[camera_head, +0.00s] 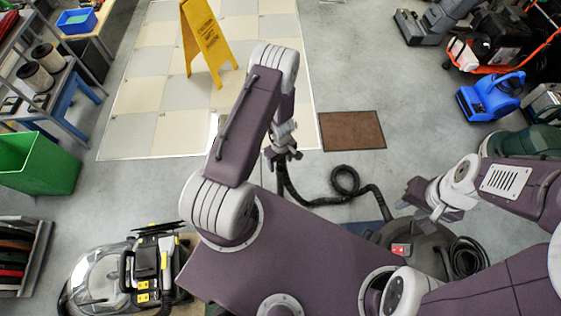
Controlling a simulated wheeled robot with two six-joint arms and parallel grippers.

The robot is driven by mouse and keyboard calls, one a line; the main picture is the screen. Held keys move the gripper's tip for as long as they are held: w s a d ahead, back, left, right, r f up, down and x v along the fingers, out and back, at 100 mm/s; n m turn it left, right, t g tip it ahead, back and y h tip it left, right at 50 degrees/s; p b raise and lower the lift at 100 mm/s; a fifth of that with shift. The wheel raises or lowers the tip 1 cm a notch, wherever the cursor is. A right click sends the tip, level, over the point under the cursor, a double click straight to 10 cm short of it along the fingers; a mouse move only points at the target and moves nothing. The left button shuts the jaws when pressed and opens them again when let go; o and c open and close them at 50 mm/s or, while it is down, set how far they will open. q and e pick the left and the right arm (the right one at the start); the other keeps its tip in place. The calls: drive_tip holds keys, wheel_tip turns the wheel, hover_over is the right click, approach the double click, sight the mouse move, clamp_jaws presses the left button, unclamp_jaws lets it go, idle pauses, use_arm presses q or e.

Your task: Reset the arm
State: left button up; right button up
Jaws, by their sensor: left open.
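My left gripper (285,157) hangs from the raised purple and white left arm near the middle of the head view. It points down over the floor, open, with nothing seen between its fingers. My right gripper (430,208) is further right, at the end of the bent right arm, in front of a dark round machine. Its fingers are small and partly merged with what is behind, so its opening is unclear. No held object shows at either gripper.
A yellow floor sign (207,42) stands on pale tiles. A brown mat (352,131) and black hose (345,183) lie on the floor. A green bin (38,165) is left, a floor machine (125,275) lower left, a blue blower (490,97) right. Grey floor is free at left centre.

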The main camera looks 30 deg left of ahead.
use_arm(q)
wheel_tip(320, 180, up, 2)
drive_tip(key=shift+r+p, duration=0.1)
drive_tip(key=shift+p, duration=0.25)
drive_tip(key=shift+f, duration=0.25)
use_arm(e)
drive_tip(key=shift+r, duration=0.9)
